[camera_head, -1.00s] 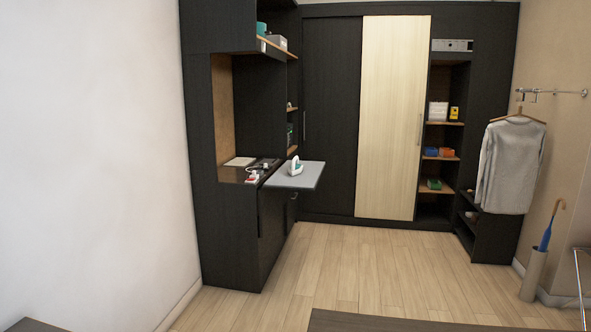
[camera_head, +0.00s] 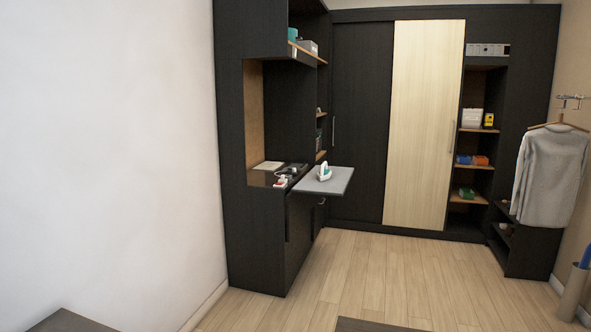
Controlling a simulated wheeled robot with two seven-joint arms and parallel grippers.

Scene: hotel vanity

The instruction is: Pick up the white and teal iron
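The white and teal iron (camera_head: 324,172) stands on a grey fold-out board (camera_head: 338,184) that juts from the dark cabinet, some way off across the room. It seems to rest on its heel with the tip up. The iron is small in view, and fine detail cannot be made out. Neither of my grippers shows in this view.
The dark cabinet (camera_head: 262,232) has a counter with a white sheet (camera_head: 267,166) and small items. A dark furniture top (camera_head: 72,322) is at the lower left, another dark edge (camera_head: 375,325) at bottom centre. The wooden floor (camera_head: 385,275) between is clear. A grey sweater (camera_head: 551,180) hangs at right.

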